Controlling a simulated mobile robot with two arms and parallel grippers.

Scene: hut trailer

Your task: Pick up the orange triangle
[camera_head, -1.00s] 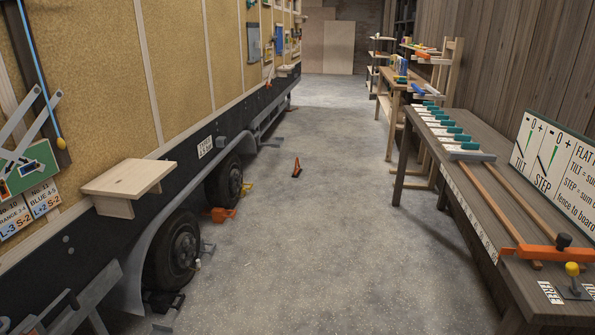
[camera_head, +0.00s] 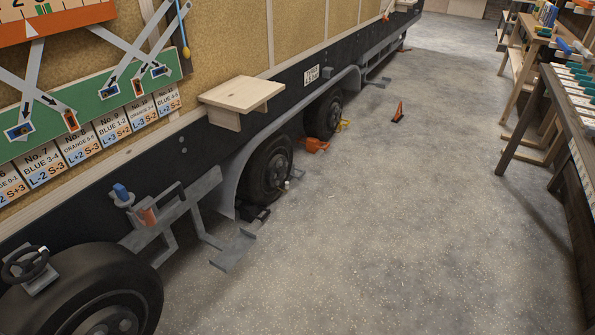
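A small upright orange piece on a dark base (camera_head: 398,112) stands on the floor in the upper right of the head view. It is narrow and pointed and may be the orange triangle, but it is too small to be sure. Another orange object (camera_head: 315,145), low and blocky, lies by the farther wheel. Neither of my grippers is in view.
The trailer (camera_head: 330,75) with its wheels fills the left side. A wooden shelf (camera_head: 242,94) and a grey step (camera_head: 236,250) jut out from it. A workbench (camera_head: 565,110) stands at the right. The grey floor (camera_head: 400,220) between is largely clear.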

